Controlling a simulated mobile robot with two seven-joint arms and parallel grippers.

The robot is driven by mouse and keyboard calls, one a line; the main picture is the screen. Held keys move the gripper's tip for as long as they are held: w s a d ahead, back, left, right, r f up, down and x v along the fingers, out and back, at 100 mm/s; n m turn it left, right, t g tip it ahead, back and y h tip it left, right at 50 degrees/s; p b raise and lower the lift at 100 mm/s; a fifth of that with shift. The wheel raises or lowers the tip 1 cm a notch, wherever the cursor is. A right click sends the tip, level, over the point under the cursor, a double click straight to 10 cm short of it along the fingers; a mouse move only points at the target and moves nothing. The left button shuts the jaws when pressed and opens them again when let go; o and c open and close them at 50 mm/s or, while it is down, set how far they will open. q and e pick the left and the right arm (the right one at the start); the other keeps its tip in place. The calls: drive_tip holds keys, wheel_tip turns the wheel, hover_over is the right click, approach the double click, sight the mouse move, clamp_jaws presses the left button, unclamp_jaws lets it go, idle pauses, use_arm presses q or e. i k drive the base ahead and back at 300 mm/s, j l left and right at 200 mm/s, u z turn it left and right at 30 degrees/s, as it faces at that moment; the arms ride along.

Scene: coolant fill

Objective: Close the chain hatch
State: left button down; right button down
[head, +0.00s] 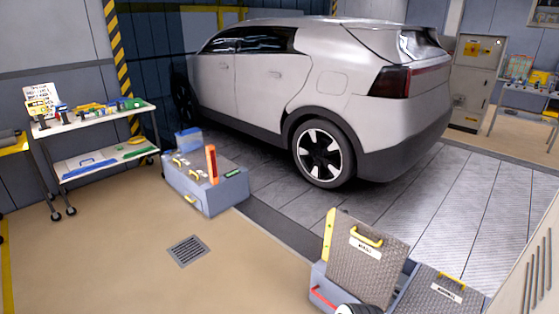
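A grey box (318,275) at the bottom right has two patterned metal hatch lids. The left lid (350,272) stands raised and tilted, with a yellow handle (366,238) and a white label (364,247). The right lid (425,298) lies much lower, with its own yellow handle (452,281) and white label (446,292). The labels are too small to read surely, so I cannot tell which lid is the chain hatch. A yellow strip (329,235) stands along the raised lid's left edge.
A silver car (240,80) stands on metal floor plates behind the box. A grey-blue unit (205,190) with yellow handles and an orange post sits by the car. A tool cart (95,120) is at the left. A floor drain (188,250) lies in open tan floor.

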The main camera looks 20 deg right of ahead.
sight(365, 261)
drive_tip(key=i+l+z, duration=0.1)
drive_tip(key=z, duration=0.3)
drive_tip(key=i+z, duration=0.55)
drive_tip(key=z, duration=0.2)
drive_tip(key=i+j+z, duration=0.1)
drive_tip(key=z, duration=0.3)
drive_tip(key=i+l+u, duration=0.15)
drive_tip(key=i, duration=0.2)
drive_tip(key=i+u, duration=0.15)
drive_tip(key=i, duration=0.2)
